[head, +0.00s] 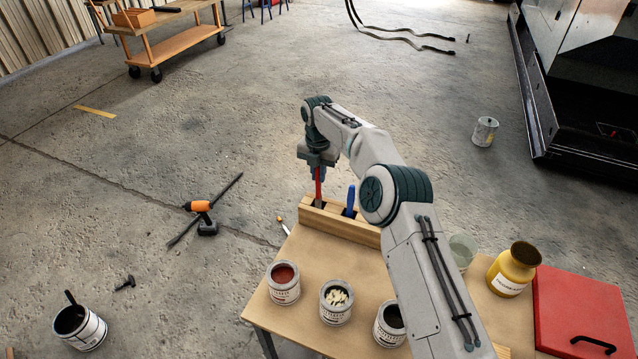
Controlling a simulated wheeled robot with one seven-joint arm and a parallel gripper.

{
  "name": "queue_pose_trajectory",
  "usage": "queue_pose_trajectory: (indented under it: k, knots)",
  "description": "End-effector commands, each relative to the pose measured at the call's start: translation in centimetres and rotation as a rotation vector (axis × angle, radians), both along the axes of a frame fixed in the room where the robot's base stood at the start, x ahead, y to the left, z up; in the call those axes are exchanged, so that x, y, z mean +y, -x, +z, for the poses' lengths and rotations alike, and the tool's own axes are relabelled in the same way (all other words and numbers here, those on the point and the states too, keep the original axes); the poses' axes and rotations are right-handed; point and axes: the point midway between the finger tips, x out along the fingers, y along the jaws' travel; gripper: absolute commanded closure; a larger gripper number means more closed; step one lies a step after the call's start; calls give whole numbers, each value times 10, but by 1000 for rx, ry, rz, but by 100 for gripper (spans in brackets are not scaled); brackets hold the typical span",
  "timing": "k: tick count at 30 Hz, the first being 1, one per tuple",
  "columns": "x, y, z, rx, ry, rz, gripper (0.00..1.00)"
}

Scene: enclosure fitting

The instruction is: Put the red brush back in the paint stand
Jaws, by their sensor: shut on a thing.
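The red brush (318,180) hangs upright under my gripper (318,166), which is shut on the upper end of its handle. The paint stand (345,227) is a wooden block at the far edge of the table. The brush's lower end is at the left part of the stand, by a dark slot. I cannot tell how deep it sits in the slot. A blue-handled brush (350,198) stands upright in the stand to the right. My arm hides the stand's right end.
On the table (297,325) stand a red paint can (284,290), a can with pale pieces (335,309) and a dark can (388,330). A yellow jar (508,277) and a red case (580,312) are at right. A drill (200,209) lies on the floor.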

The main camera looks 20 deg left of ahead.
Motion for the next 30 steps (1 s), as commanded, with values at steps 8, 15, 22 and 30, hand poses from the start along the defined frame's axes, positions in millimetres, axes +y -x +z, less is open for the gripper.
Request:
queue_pose_trajectory:
  k: [8,15,22,30]
  knots:
    - [-1,0,-39,3,2,0,100]
    - [-1,0,-41,1,1,-1,100]
    - [-1,0,-44,2,1,-1,66]
    - [-1,0,-43,2,1,-1,66]
